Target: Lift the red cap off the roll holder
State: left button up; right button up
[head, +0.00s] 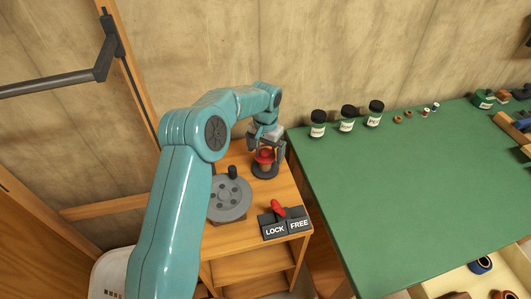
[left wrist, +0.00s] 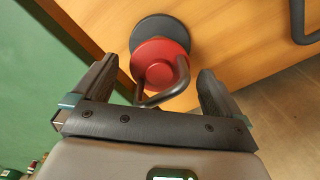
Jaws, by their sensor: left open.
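The red cap (head: 263,156) sits on the roll holder (head: 265,171), a dark round base on the small wooden stand. In the left wrist view the red cap (left wrist: 160,62) is a round disc with a dark bent handle over it, and the dark base (left wrist: 158,26) shows behind it. My left gripper (head: 264,150) is above the cap. Its fingers are open, one on each side of the cap and handle (left wrist: 158,84), and I see no grip on it. My right gripper is not in view.
A grey disc with a black knob (head: 229,197) and a LOCK/FREE switch with a red lever (head: 279,209) share the wooden stand. A green table (head: 400,190) stands to the right, with several dark-lidded jars (head: 347,120) along its back edge.

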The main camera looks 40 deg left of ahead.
pick_arm(q)
jog(key=shift+s+r, duration=0.2)
jog(key=shift+c, duration=1.2)
jog(key=shift+d, duration=0.1)
jog(key=c, duration=0.9)
jog(key=shift+w+r, duration=0.1)
jog(key=shift+r, duration=0.05)
